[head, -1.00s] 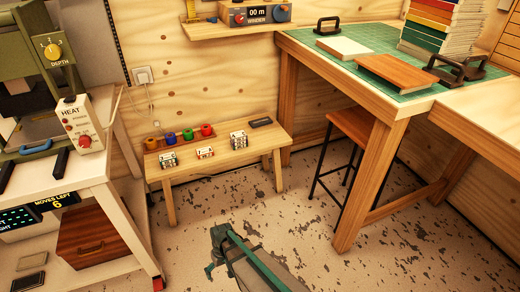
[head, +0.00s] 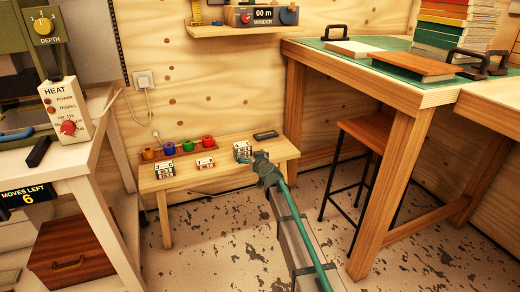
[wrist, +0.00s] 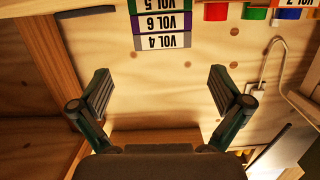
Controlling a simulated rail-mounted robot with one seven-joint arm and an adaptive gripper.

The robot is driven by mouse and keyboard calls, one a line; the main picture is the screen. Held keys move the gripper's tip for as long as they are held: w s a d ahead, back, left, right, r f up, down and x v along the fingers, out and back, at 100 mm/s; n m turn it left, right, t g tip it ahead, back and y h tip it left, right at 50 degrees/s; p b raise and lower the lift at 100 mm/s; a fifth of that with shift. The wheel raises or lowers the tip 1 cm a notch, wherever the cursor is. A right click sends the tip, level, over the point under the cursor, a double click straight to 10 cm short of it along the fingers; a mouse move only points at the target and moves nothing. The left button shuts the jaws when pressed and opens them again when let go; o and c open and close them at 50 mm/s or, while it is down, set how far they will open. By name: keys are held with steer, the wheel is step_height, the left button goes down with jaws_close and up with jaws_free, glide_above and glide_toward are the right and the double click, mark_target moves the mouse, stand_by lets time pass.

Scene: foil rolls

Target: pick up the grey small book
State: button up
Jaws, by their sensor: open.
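A stack of small books stands on the low wooden bench. In the wrist view the stack shows upside down. It has a grey book marked VOL 4 (wrist: 162,42), a purple book marked VOL 6 (wrist: 162,23) and a green book marked VOL 5 (wrist: 160,6). In the head view the stack (head: 241,149) is at the right part of the bench, too small to read. My gripper (wrist: 158,90) is open and empty, its fingers spread wide. The grey book lies ahead of the gap between them, not touched. In the head view my gripper (head: 258,164) is just beside the stack.
The low bench (head: 215,178) also holds two other small stacks (head: 164,171) (head: 205,163), coloured rolls (head: 188,145) and a dark block (head: 265,134). A stool (head: 368,133) and tall table (head: 400,95) stand to the right, a white cart (head: 70,165) to the left.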

mark_target(243, 146)
steer(key=x, duration=0.5)
steer(key=shift+w+a+f, duration=0.15)
steer(key=shift+w+a, duration=0.1)
steer(key=shift+r+b+x, duration=0.15)
steer(key=shift+b+x, duration=0.05)
steer(key=shift+x, duration=1.1)
steer(key=shift+r+b+x, duration=0.15)
steer(key=shift+b+x, duration=0.05)
steer(key=shift+x, duration=1.15)
steer(key=c, duration=1)
steer(key=shift+c, duration=0.2)
steer(key=shift+r, duration=0.2)
